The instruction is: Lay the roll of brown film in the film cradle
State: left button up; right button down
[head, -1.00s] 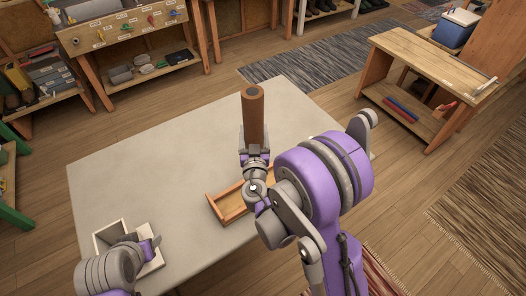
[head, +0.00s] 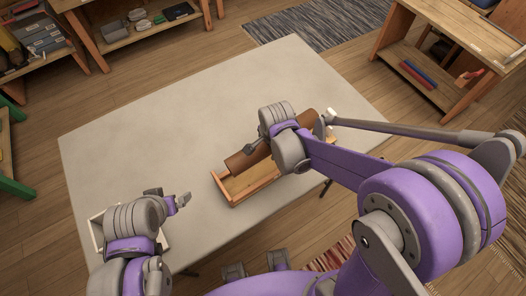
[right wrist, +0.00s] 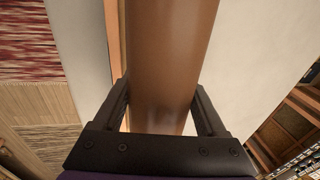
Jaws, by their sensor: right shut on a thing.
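The roll of brown film (head: 247,158) is tipped over and lies lengthwise along the far side of the wooden film cradle (head: 243,197). My right gripper (head: 262,149) is shut around it, and the wrist hides its middle. I cannot tell whether the roll touches the cradle or hovers just above. In the right wrist view the roll (right wrist: 172,50) runs between both black fingers (right wrist: 160,98), with a strip of wood beside it. My left gripper (head: 183,201) is over the table's left part, apart from the roll; its jaw opening is unclear.
The grey table (head: 200,110) is clear behind and left of the cradle. A white box (head: 97,237) sits at the table's left, partly behind my left arm. A small white piece (head: 332,114) shows beyond the roll's right end. A wooden bench (head: 425,55) stands at the right.

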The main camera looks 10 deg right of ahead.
jog(key=shift+s+a+r+y, duration=0.15)
jog(key=shift+s+a, duration=0.15)
jog(key=shift+a, duration=0.2)
jog(key=shift+s+a+f+y, duration=0.15)
jog(key=shift+s+a, duration=0.15)
jog(key=shift+a, duration=0.15)
jog(key=shift+w+f+b, duration=0.1)
jog(key=shift+f+b, duration=0.35)
jog(key=shift+f, duration=0.15)
pick_arm(q)
jog(key=shift+s+f+b, duration=0.25)
jog(key=shift+f+b, duration=0.25)
jog(key=shift+f, duration=0.35)
jog(key=shift+s+f+b, duration=0.2)
jog(key=shift+f+b, duration=0.25)
jog(key=shift+f, duration=0.4)
jog(key=shift+s+f+b, duration=0.25)
jog(key=shift+f+b, duration=0.25)
jog(key=shift+f, duration=0.35)
pick_arm(e)
jog(key=shift+s+x, duration=0.2)
jog(key=shift+x, duration=0.6)
jog(key=shift+s+x, duration=0.15)
jog(key=shift+x, duration=0.65)
jog(key=shift+s+x, duration=0.2)
jog(key=shift+x, duration=0.65)
